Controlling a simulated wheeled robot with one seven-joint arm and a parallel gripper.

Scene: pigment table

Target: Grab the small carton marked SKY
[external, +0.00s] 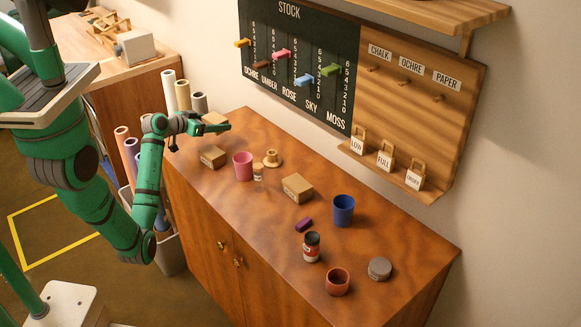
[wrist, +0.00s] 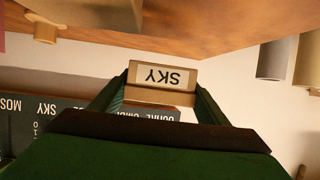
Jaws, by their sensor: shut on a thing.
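The small carton marked SKY (wrist: 161,77) is a tan box with a white label. In the wrist view it sits between the two fingers of my gripper (wrist: 160,95), and its label reads upside down. My gripper is shut on it. In the external view my gripper (external: 222,126) is over the far left end of the wooden cabinet, and a tan carton (external: 214,118) shows at its fingers. I cannot read its label there. The stock board (external: 300,65) on the wall carries colour names, SKY among them, with a light blue peg in the SKY column.
Rolled tubes (external: 183,95) stand left of the cabinet.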

